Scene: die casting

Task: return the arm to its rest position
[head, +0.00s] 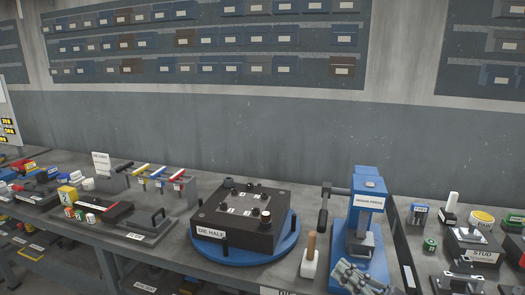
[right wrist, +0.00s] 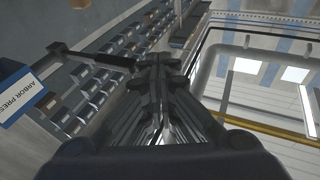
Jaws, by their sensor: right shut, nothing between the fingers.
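My right gripper (head: 352,272) shows at the bottom of the head view, in front of the foot of the blue arbor press (head: 366,215). In the right wrist view its fingers (right wrist: 158,72) are together with nothing between them. The arbor press label (right wrist: 15,100) is at the left edge of that view, and a dark bar reaches from there toward the fingertips. I cannot tell whether the gripper touches the press. My left gripper is not in view.
The die half (head: 238,220) sits on a blue round plate (head: 270,252) left of the press. A white block with a wooden handle (head: 309,260) stands between them. A stud box (head: 472,245) and small cans are at right. Wall bins (head: 200,40) hang behind.

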